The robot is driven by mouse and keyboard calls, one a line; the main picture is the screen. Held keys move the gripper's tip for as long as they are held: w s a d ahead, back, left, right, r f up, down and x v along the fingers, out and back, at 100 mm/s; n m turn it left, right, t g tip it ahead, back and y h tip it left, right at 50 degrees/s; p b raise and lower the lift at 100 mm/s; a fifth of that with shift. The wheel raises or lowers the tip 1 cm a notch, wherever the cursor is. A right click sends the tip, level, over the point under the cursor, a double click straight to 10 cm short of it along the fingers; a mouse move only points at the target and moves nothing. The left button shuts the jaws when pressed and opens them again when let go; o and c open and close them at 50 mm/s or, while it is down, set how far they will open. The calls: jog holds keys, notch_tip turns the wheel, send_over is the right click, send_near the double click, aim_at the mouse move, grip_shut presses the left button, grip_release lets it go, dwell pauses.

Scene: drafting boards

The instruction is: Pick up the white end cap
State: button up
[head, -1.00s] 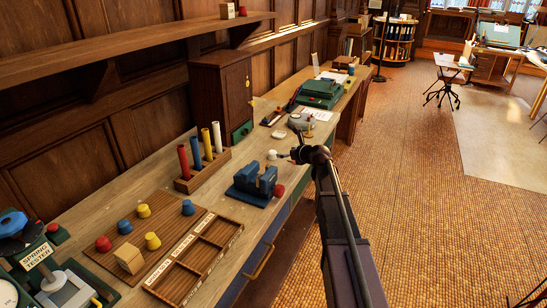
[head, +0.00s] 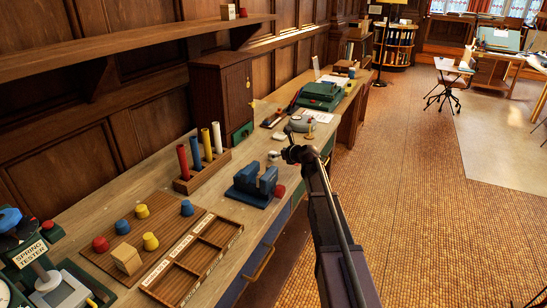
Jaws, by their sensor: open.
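A small white piece, which looks like the white end cap (head: 273,156), sits on the wooden bench just behind the blue vise (head: 254,184). My gripper (head: 288,132) is at the end of my arm, to the right of the cap and apart from it. Another small whitish object (head: 278,136) lies farther back on the bench, close to the left of my gripper.
A rack (head: 203,171) holds upright red, yellow and white rods. Several coloured caps stand on a brown board (head: 168,222) beside a divided tray (head: 238,228). A red ball-like piece (head: 280,191) is by the vise. A green case (head: 320,96) sits farther back.

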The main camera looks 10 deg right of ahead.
aim_at(273, 152)
jog(key=shift+b+x, duration=0.7)
jog(key=shift+x, duration=1.45)
jog(key=shift+s+f, duration=0.1)
jog(key=c, duration=1.2)
